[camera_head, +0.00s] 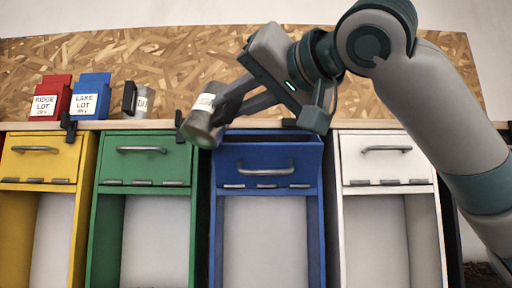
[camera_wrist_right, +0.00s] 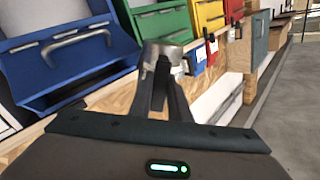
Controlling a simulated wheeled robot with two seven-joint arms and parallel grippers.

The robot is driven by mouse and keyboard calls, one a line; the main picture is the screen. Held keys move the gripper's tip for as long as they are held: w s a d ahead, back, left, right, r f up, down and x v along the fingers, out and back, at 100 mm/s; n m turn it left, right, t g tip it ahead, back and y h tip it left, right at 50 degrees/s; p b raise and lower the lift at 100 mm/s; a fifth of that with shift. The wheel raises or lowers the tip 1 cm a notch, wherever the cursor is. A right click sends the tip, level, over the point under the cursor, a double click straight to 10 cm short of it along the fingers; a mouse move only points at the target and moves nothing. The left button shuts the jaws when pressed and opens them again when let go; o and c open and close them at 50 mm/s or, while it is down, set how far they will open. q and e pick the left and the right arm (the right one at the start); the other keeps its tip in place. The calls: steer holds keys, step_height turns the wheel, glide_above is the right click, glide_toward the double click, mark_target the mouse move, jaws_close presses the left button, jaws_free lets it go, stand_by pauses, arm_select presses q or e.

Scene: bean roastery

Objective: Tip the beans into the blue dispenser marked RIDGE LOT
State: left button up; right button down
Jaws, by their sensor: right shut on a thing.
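My right gripper (camera_head: 222,104) is shut on a grey metal cup (camera_head: 197,129) with a white label band. The cup is tilted, above the border of the green and blue dispensers. In the right wrist view the cup (camera_wrist_right: 168,50) shows beyond the fingers (camera_wrist_right: 166,92). Its inside is hidden and no beans show. The blue dispenser (camera_head: 231,169) has its front drawer tilted out, open at the top; it also shows in the right wrist view (camera_wrist_right: 70,70). I see no RIDGE LOT mark on it. My left gripper is not in view.
Yellow (camera_head: 15,165), green (camera_head: 112,168) and white dispensers (camera_head: 350,170) stand beside it, shut. On the shelf are a red pack marked RIDGE LOT (camera_head: 48,103), a blue pack marked LAKE LOT (camera_head: 87,103) and another labelled metal cup (camera_head: 145,103). Dark clips sit along the edge.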

mark_target(213, 133)
steer(key=shift+s+a+f+n, duration=0.2)
steer(key=shift+a+f+n, duration=0.15)
steer(key=shift+n, duration=0.15)
steer(key=f+b, duration=0.1)
steer(key=f+n+b, duration=0.1)
steer(key=f+b, duration=0.1)
steer(key=f, duration=0.1)
steer(key=shift+s+a+n, duration=0.2)
steer(key=shift+s+n, duration=0.05)
steer(key=shift+n, duration=0.15)
steer(key=shift+s+a+f+n+b, duration=0.15)
steer(key=shift+a+f+n+b, duration=0.1)
steer(key=shift+f+n, duration=0.3)
steer(key=shift+s+a+f+n+b, duration=0.15)
steer(key=shift+f+n+b, duration=0.1)
steer(key=shift+f+n, duration=0.25)
